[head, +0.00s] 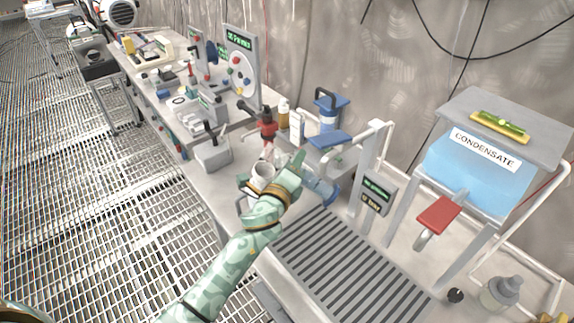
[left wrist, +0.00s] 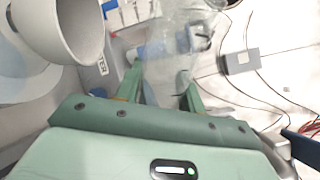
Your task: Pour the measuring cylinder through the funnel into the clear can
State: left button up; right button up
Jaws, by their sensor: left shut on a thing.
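My left gripper (head: 296,172) is shut on the measuring cylinder (head: 320,186), a clear tube with a blue foot. The cylinder is tilted, its foot low on the right, and its mouth is hidden behind my gripper. In the left wrist view the see-through cylinder (left wrist: 180,45) lies across between my fingertips (left wrist: 163,85). The pale funnel (head: 263,171) stands just left of my gripper. It shows large at the top left of the left wrist view (left wrist: 65,28). The clear can is not clearly distinguishable; my arm covers the area below the funnel. My right gripper is not in view.
A grey slotted grate (head: 345,255) covers the bench at the front. The blue condensate tank (head: 470,175) stands on the right with a red lever (head: 438,215). A red fitting (head: 267,130) and bottles stand behind my gripper. A grey box (head: 212,152) is to the left.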

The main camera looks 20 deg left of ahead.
pick_arm(q)
jog(key=shift+r+n, duration=0.3)
jog(key=shift+n, duration=1)
jog(key=shift+r+n+p, duration=0.4)
jog(key=shift+n+p, duration=0.25)
jog(key=shift+n, duration=0.35)
jog(key=shift+f, duration=0.1)
jog(key=shift+a+n, duration=0.1)
jog(key=shift+n, duration=0.2)
